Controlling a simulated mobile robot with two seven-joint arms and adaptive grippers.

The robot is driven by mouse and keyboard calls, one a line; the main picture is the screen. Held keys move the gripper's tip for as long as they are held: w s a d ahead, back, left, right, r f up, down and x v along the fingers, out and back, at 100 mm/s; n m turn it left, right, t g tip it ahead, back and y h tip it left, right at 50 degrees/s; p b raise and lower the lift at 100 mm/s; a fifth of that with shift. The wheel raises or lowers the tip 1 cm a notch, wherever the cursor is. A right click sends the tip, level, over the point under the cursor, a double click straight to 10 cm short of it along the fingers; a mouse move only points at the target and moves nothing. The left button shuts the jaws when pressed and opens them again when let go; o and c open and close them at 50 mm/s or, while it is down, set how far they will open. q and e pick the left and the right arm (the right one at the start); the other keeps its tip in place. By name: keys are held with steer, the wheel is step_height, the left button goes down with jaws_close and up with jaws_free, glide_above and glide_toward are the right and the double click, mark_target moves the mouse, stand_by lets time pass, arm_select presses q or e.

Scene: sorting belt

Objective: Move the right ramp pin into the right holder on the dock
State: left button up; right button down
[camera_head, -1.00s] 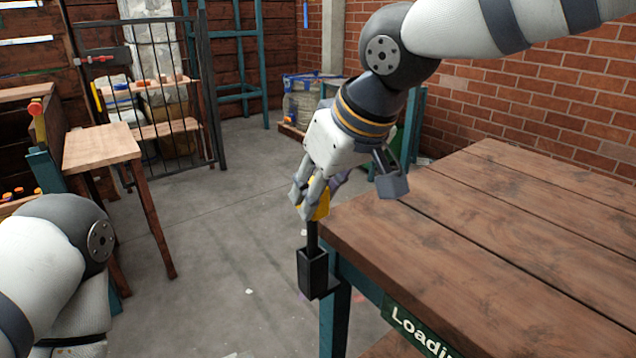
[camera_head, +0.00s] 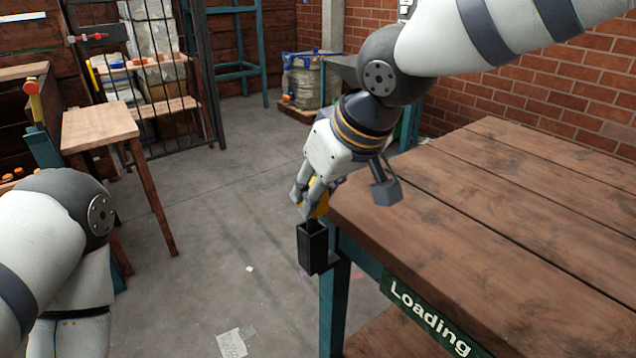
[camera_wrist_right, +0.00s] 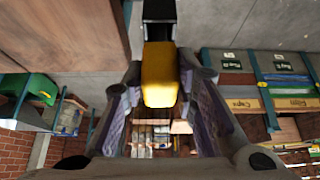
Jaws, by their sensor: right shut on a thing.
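The right ramp pin has a yellow grip (camera_head: 320,204), and my right gripper (camera_head: 309,202) is shut around it. In the right wrist view the yellow grip (camera_wrist_right: 160,76) sits between the two fingers. The right holder (camera_head: 312,249) is a black, open-topped box at the near left corner of the dock table (camera_head: 480,215). The grip is just above the holder's mouth. The pin's dark shaft is mostly hidden, apparently inside the holder. My left arm shows at the left edge, but its gripper is out of view.
A green "Loading" sign (camera_head: 430,318) is on the table's front edge. The tabletop is bare. A small wooden table (camera_head: 100,125) and a barred gate (camera_head: 160,75) stand at the left. Open floor lies between, with a paper sheet (camera_head: 232,343).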

steer(key=shift+f, duration=0.65)
steer(key=c, duration=1.2)
jaws_free()
steer(key=v, duration=1.2)
